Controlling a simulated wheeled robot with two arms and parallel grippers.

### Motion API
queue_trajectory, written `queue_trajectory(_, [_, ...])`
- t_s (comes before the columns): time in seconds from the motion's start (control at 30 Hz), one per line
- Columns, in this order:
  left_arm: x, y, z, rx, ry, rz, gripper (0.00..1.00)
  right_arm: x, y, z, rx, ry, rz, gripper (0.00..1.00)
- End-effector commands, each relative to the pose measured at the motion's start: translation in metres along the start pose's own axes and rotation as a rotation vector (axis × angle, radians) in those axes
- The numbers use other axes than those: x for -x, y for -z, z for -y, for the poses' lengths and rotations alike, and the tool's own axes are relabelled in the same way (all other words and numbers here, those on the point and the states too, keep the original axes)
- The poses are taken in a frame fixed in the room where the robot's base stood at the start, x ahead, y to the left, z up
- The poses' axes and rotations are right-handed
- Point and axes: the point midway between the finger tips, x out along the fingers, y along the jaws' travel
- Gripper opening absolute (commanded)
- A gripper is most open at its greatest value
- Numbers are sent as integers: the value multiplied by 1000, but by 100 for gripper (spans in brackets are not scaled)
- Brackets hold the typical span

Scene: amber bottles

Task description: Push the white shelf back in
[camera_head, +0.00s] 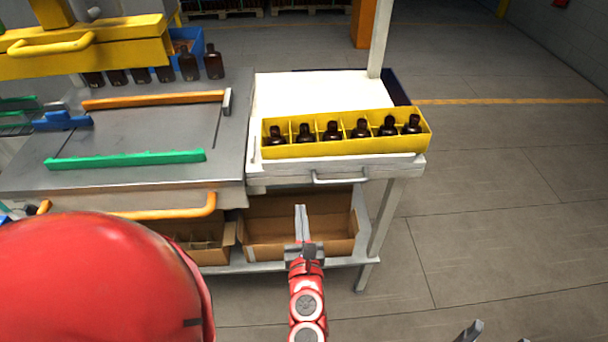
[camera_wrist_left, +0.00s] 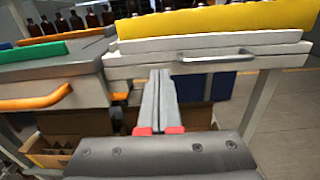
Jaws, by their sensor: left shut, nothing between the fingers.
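The white shelf (camera_head: 320,92) is at the right of the metal worktop, with a silver handle (camera_head: 340,178) on its front edge. The shelf front (camera_wrist_left: 140,62) and handle (camera_wrist_left: 215,53) also show in the left wrist view. A yellow divided tray (camera_head: 350,146) with several amber bottles (camera_head: 333,131) stands along the shelf's front. My left gripper (camera_head: 300,212) is shut and empty, in front of the shelf and left of the handle. In the left wrist view its closed fingers (camera_wrist_left: 160,80) point at the shelf front; I see no clear contact. My right gripper (camera_head: 496,335) shows only as two separated tips at the bottom edge.
Cardboard boxes (camera_head: 270,243) stand on a lower rack under the shelf. A white post (camera_head: 379,40) rises at the shelf's back right. The worktop (camera_head: 130,135) carries orange and green bars. The floor (camera_head: 500,210) to the right is clear.

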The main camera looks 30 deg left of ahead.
Motion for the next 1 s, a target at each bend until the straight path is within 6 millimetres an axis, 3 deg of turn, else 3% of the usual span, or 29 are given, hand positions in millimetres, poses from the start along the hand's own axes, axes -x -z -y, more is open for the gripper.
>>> queue_trajectory(1.0, [-120,-3,0,-5,1,3,0,-27,4,-1,0,0,0,68])
